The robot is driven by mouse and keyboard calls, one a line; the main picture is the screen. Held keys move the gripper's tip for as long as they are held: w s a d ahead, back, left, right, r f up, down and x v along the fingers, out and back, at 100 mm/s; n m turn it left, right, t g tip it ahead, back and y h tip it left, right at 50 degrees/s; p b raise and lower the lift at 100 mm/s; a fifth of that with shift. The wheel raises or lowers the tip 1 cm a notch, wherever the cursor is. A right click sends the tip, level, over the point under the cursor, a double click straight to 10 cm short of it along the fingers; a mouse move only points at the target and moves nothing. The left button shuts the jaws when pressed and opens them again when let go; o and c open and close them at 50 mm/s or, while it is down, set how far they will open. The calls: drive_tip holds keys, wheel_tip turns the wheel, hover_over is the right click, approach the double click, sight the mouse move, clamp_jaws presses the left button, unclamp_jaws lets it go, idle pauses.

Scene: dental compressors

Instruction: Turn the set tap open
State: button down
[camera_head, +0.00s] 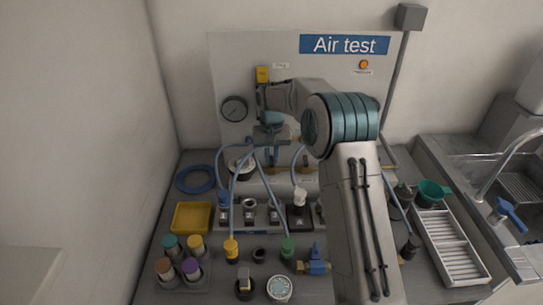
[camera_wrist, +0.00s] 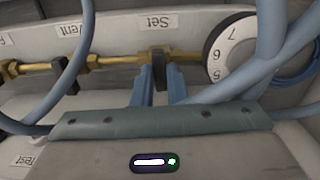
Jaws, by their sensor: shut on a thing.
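The set tap (camera_wrist: 158,66) shows in the wrist view as a dark upright handle on a brass pipe, below an upside-down "Set" label (camera_wrist: 157,22). My gripper (camera_wrist: 159,88) reaches it from below in the picture, with its two blue fingers closed on the handle from either side. The fingertips and the handle overlap, so the exact contact is partly hidden. In the head view my gripper (camera_head: 271,157) is low in front of the Air test panel (camera_head: 240,75), and the tap is hidden there by the gripper and hoses.
Blue hoses (camera_wrist: 75,75) loop close to both sides of my gripper. A white numbered dial (camera_wrist: 228,48) is right of the tap in the wrist view. A pressure gauge (camera_head: 234,109) is on the panel. A yellow tray (camera_head: 192,218) and several capped bottles stand on the bench.

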drive_tip(key=n, duration=0.4)
drive_tip(key=shift+p, duration=0.4)
drive_tip(key=n, duration=0.4)
drive_tip(key=shift+r+n+p, duration=0.1)
drive_tip(key=shift+n+p, duration=0.2)
drive_tip(key=shift+p, duration=0.05)
drive_tip(key=n, duration=0.4)
drive_tip(key=shift+n+p, duration=0.3)
drive_tip(key=shift+p, duration=0.1)
drive_tip(key=n, duration=0.4)
drive_tip(key=shift+p, duration=0.35)
drive_tip(key=shift+n, duration=0.3)
drive_tip(key=c, duration=1.4)
unclamp_jaws()
drive_tip(key=shift+c, duration=0.2)
